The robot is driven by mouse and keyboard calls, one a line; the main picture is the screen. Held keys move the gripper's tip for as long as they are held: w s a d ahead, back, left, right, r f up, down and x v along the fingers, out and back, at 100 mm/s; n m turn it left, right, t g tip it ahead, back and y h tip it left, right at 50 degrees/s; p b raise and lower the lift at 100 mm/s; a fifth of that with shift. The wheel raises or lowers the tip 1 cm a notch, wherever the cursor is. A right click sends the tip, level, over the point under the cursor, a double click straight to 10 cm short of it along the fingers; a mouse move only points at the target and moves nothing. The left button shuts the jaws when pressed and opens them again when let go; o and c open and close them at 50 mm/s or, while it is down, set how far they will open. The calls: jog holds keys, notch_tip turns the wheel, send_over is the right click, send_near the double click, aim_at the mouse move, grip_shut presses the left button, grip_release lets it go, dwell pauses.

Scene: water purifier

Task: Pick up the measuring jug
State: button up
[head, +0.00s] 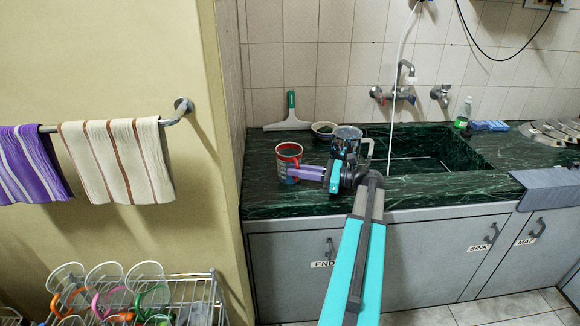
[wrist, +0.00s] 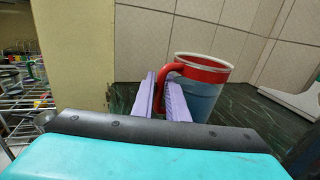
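A jug with a red rim, red handle and blue-grey body (head: 288,158) stands upright on the green counter; it also shows in the wrist view (wrist: 205,92). A grey, see-through-looking vessel with a pale handle (head: 348,132) is behind my wrist, its lower part hidden. I cannot tell for sure which one is the measuring jug. My gripper (head: 299,173) points left at the red-rimmed jug. In the wrist view its purple fingers (wrist: 161,95) are close together, one on each side of the red handle, which fills the gap between them.
A small bowl (head: 324,128) and a squeegee (head: 290,112) lie behind the jug. A tap (head: 402,78) with a thin white hose stands over the sink (head: 425,152) to the right. A wall (head: 229,200) and towel rail (head: 182,108) are at left.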

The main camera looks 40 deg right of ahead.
aim_at(298, 163)
jog(key=shift+c, duration=0.4)
grip_shut()
dwell(1.3)
jog(key=shift+r, duration=0.35)
jog(key=shift+r, duration=1.3)
jog(key=shift+s+r, duration=0.1)
jog(key=shift+r, duration=0.1)
jog(key=s+d+r+b, duration=0.1)
jog(key=s, duration=1.4)
jog(key=shift+s+r, duration=0.2)
jog(key=shift+s, duration=0.05)
jog(key=shift+s+d, duration=0.1)
dwell(0.6)
